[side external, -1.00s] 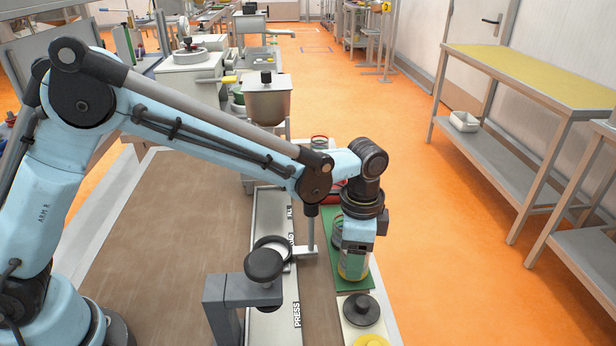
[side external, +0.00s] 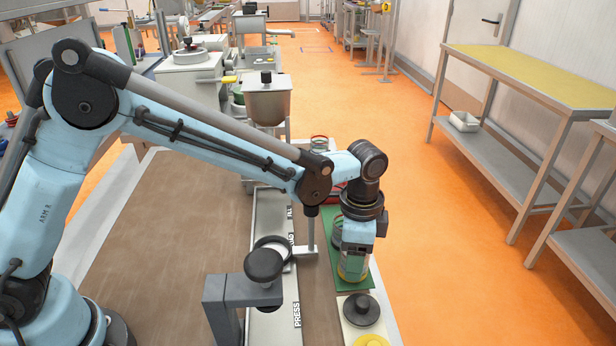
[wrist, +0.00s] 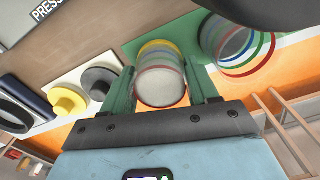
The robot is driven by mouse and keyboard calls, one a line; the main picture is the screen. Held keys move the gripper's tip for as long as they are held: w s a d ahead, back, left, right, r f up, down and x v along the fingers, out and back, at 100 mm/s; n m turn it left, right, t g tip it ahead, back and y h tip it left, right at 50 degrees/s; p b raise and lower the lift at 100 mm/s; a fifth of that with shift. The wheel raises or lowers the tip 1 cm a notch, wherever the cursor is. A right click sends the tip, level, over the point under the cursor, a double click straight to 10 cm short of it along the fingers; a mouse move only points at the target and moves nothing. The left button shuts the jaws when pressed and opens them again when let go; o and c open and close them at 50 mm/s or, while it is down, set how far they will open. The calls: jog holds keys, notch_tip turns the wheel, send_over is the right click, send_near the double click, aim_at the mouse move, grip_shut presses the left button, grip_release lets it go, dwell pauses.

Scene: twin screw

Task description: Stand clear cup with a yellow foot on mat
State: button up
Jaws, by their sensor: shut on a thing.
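The clear cup with a yellow foot (wrist: 160,83) is upside-up or tilted, I cannot tell; its yellow ring is at the end away from my gripper's palm in the wrist view. My gripper (wrist: 162,92) is shut on it, with one green finger on each side. In the side view, my gripper (side external: 355,262) points down and the cup (side external: 350,276) shows low between the fingers, over the green mat (side external: 361,286). The mat also shows in the wrist view (wrist: 190,28). Whether the cup's foot touches the mat is hidden.
Another clear cup (wrist: 228,42) with coloured rings stands close beside the held one. A pale board with a black knob (side external: 362,309) and a yellow knob (side external: 370,341) lies in front of the mat. The press (side external: 262,268) stands to the left.

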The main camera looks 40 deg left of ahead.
jog(key=shift+f, duration=0.25)
dwell(0.4)
dwell(0.3)
jog(key=o, duration=1.5)
jog(key=shift+c, duration=0.2)
notch_tip(320, 180, up, 7)
dwell(0.4)
